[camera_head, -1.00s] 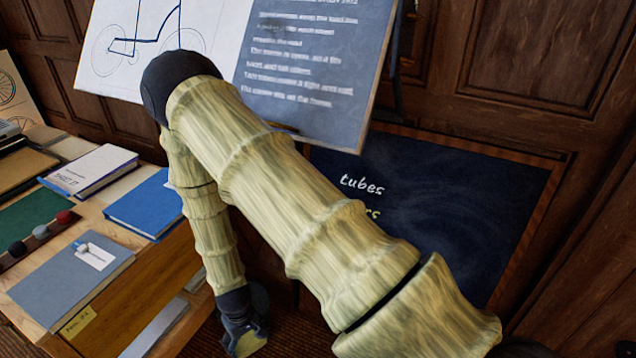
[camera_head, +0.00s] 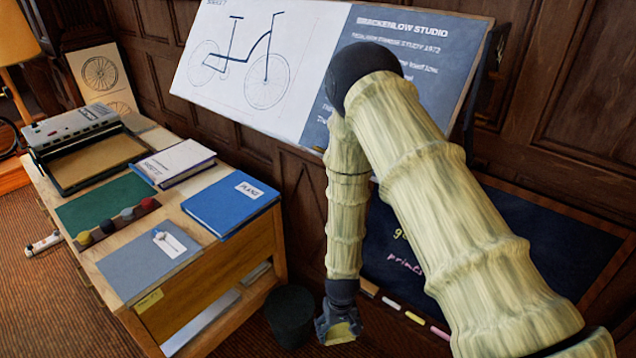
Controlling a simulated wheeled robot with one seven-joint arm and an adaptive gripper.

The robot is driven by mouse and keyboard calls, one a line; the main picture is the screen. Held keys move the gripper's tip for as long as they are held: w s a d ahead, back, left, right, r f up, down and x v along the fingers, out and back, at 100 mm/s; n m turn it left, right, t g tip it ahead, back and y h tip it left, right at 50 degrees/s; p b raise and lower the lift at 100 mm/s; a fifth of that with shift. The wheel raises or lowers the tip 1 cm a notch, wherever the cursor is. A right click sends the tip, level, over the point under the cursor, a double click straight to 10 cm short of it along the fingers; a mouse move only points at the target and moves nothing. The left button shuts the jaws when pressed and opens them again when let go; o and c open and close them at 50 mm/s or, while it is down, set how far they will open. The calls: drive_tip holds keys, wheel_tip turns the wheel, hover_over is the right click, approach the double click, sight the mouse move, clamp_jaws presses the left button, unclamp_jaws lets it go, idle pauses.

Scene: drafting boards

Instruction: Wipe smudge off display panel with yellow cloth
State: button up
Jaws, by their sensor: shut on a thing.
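The display panel (camera_head: 285,125) is a tilted board against the wood wall, with a bicycle drawing on its white left half and white lettering on its dark right half. My arm crosses in front of the dark half and hides part of it. I cannot make out the smudge on the parts that show. My gripper (camera_head: 337,325) points down at the lower centre, below and apart from the panel. It is shut on a yellow cloth (camera_head: 343,333), of which only a small part shows.
A dark bin (camera_head: 289,315) stands just left of my gripper. A wooden desk (camera_head: 205,275) at the left holds a blue book (camera_head: 230,205), a white-topped book, a grey folder and a binding machine (camera_head: 75,125). A chalkboard (camera_head: 520,250) with chalks stands behind my arm.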

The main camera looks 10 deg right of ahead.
sight(339, 330)
wheel_tip(339, 330, up, 8)
drive_tip(key=p, duration=0.7)
drive_tip(key=shift+r, duration=0.2)
drive_tip(key=shift+f+b, duration=0.35)
drive_tip(key=shift+w+a, duration=0.1)
drive_tip(key=shift+t+y, duration=0.4)
drive_tip(key=shift+w+t+y, duration=0.1)
drive_tip(key=shift+t+y, duration=0.6)
drive_tip(key=shift+s+t+y, duration=0.2)
drive_tip(key=shift+t+y, duration=0.5)
